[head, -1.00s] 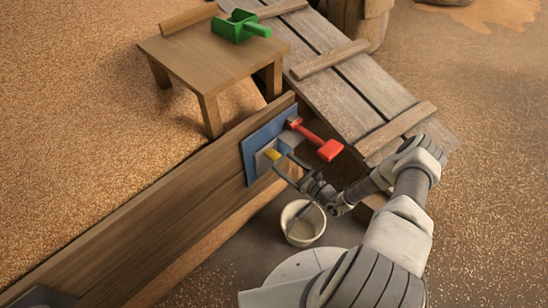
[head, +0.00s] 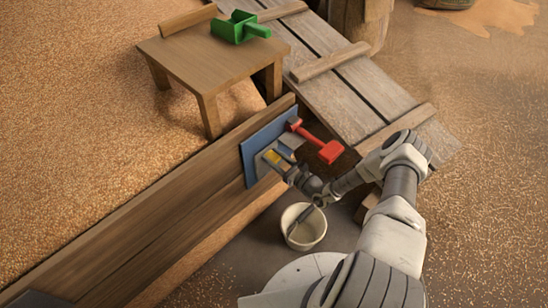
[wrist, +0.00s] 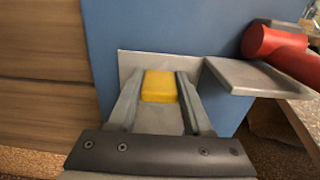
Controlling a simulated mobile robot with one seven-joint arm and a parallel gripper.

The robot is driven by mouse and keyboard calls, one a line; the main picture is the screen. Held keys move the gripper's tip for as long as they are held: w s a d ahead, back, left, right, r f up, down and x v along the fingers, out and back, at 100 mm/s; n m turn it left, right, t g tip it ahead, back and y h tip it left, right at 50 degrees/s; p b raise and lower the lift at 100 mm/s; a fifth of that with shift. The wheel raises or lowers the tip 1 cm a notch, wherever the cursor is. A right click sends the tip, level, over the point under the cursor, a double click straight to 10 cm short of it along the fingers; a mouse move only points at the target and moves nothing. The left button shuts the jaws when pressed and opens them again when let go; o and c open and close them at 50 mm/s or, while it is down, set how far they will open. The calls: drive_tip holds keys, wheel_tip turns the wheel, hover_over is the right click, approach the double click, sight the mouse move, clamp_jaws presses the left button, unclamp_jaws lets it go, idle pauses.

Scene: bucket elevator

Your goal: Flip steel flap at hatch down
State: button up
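A blue plate (head: 250,151) is fixed on the end of the wooden wall, and it also fills the middle of the wrist view (wrist: 150,25). A grey steel piece (wrist: 130,62) sits on it with a yellow block (wrist: 159,86); the yellow also shows in the head view (head: 272,155). My gripper (wrist: 160,90) has one finger on each side of the yellow block. The gaps there are too small to tell whether it grips. A flat steel plate (wrist: 255,76) juts out to the right, roughly level. I cannot tell for sure which steel part is the flap.
A red-handled tool or lever (head: 330,151) is right of the blue plate, close to my gripper. A pale bucket (head: 304,228) stands below. A wooden table (head: 215,65) with a green scoop (head: 240,27) stands on the grain. A plank ramp (head: 350,85) lies behind.

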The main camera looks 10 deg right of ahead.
clamp_jaws()
idle(0.9)
